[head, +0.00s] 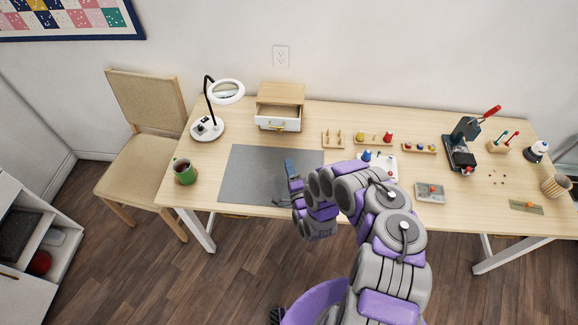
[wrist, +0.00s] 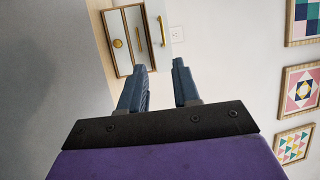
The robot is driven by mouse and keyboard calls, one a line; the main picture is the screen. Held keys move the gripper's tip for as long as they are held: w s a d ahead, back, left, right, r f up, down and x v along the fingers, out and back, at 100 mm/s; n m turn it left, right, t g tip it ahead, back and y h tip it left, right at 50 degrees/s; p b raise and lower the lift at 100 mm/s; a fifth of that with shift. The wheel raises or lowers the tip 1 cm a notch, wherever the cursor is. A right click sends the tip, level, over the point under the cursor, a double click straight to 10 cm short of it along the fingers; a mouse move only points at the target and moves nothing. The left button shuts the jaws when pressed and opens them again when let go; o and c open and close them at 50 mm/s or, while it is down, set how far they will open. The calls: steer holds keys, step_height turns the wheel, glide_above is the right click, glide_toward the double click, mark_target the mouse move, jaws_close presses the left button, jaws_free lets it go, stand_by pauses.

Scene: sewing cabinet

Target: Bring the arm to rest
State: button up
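My arm (head: 395,235) reaches out over the front edge of the table, bent, with its wrist above the right part of the grey mat (head: 245,170). My gripper (head: 289,166) is at the arm's end, over the mat. In the wrist view its two blue-grey fingers (wrist: 159,67) stand apart with nothing between them, so it is open and empty. In the head view the wrist hides part of the mat.
A small drawer cabinet (head: 281,92) with a partly open drawer stands behind the mat. A lamp (head: 207,128) and green mug (head: 184,173) are to the left. Pegged trays (head: 373,139), a press (head: 461,145) and a small case (head: 430,193) are to the right.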

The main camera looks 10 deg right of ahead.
stand_by(0.5)
steer(key=w+d+r+n+g+h+b, duration=0.1)
steer(key=w+d+r+n+g, duration=0.2)
steer(key=d, duration=0.3)
steer(key=w+d+r+n+g+h+b, duration=0.1)
steer(key=w+d+r+n+g+h, duration=0.15)
steer(key=w+d, duration=0.2)
steer(key=s+d+r+n+g+h+b, duration=0.25)
steer(key=s+d+r+g, duration=0.4)
steer(key=s+r, duration=0.45)
steer(key=s+a+r+n+g+y+b, duration=0.1)
steer(key=s+a+r+n+g, duration=0.1)
steer(key=s, duration=1.2)
steer(key=s+a+r+n+g+y+b, duration=0.1)
steer(key=s+a+r+n+g, duration=0.2)
steer(key=s, duration=1.1)
steer(key=s+a+r+n+g+y, duration=0.1)
steer(key=s+a+r+g, duration=0.3)
steer(key=s, duration=1.1)
steer(key=a+r+n, duration=0.1)
steer(key=a+r, duration=0.2)
steer(key=r, duration=0.2)
steer(key=shift+a+r+b, duration=0.25)
steer(key=shift+b, duration=0.15)
steer(key=shift+w, duration=0.1)
